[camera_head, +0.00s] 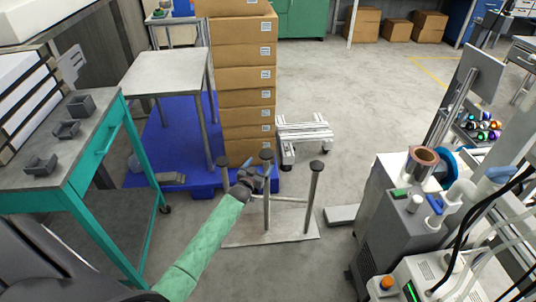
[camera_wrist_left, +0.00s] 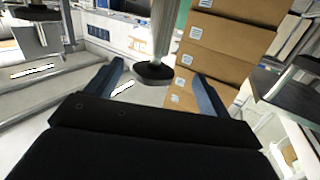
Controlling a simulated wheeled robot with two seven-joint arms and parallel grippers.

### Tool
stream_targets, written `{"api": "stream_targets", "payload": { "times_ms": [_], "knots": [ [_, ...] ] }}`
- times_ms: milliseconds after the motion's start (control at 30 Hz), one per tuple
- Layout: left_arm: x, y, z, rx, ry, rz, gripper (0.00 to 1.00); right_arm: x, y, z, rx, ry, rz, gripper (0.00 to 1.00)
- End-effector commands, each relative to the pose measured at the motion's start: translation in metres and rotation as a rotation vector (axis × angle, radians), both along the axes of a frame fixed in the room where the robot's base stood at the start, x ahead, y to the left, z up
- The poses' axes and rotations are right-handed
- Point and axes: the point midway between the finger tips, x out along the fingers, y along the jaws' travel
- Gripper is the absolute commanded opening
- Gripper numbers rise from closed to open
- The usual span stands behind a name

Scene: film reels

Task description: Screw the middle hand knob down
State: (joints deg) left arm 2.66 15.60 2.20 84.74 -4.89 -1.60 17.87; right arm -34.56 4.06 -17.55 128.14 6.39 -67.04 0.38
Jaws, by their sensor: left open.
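A metal stand has a flat base plate (camera_head: 290,234) and three upright posts, each with a dark round knob on top. The middle knob (camera_head: 266,155) is between the left knob (camera_head: 222,162) and the right knob (camera_head: 316,165). My left gripper (camera_head: 256,177) is open and empty, just below and left of the middle knob in the head view. In the left wrist view, which looks upside down, a dark knob (camera_wrist_left: 153,73) on a grey post lies between the spread fingertips, apart from both; it appears to be the middle one. My right gripper is out of view.
A tall stack of cardboard boxes (camera_head: 238,98) stands on a blue pallet (camera_head: 172,140) behind the stand. A green-framed table (camera_head: 92,135) with small grey bins is at left. A grey machine (camera_head: 392,205) with hoses is at right. Floor around the stand's right side is mostly clear.

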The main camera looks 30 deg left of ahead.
Motion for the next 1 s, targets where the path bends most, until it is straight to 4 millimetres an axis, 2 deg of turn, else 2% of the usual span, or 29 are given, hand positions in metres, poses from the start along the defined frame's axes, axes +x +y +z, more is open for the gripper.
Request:
{"api": "stream_targets", "payload": {
  "times_ms": [100, 267, 700, 1000],
  "knots": [
    [0.001, -0.004, 0.01, -0.022, -0.056, -0.02, 0.81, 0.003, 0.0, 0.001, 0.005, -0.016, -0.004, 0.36],
    [0.007, -0.004, 0.012, -0.042, -0.063, -0.021, 0.81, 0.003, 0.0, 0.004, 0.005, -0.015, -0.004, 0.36],
    [0.062, -0.002, 0.012, -0.041, -0.061, -0.021, 0.81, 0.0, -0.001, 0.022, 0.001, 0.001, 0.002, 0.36],
    [0.078, -0.001, 0.012, -0.04, -0.061, -0.021, 0.81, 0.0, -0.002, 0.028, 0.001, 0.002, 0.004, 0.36]
  ]
}}
